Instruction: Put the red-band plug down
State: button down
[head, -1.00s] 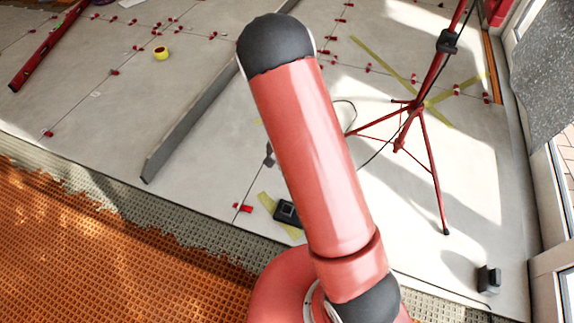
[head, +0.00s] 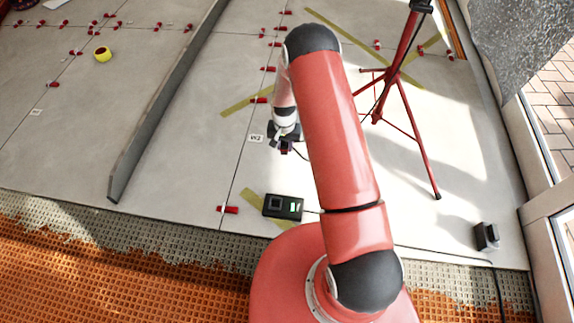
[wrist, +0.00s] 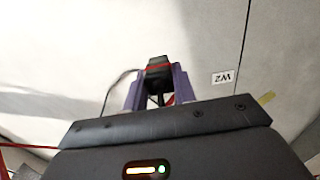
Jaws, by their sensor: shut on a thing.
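The red-band plug (wrist: 157,68) is a small black block with a thin red band. In the wrist view it sits between the purple fingers of my gripper (wrist: 158,88), which is shut on it. A dark cable runs from the plug to the left. In the head view my gripper (head: 285,147) hangs over the pale tiles beside the W2 label (head: 256,138), pointing down. The plug is small and dark there, and I cannot tell its height above the floor.
A black box with green lights (head: 283,206) lies on yellow tape nearer me. A red tripod (head: 400,100) stands to the right and a grey straightedge (head: 165,105) lies to the left. A black block (head: 487,236) sits at right. Red clips line the tile joints.

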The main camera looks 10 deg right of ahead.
notch_tip(320, 180, down, 14)
jog(key=shift+r+b, duration=0.1)
jog(key=shift+b, duration=0.25)
jog(key=c, duration=1.1)
grip_release()
jog(key=shift+f, duration=0.2)
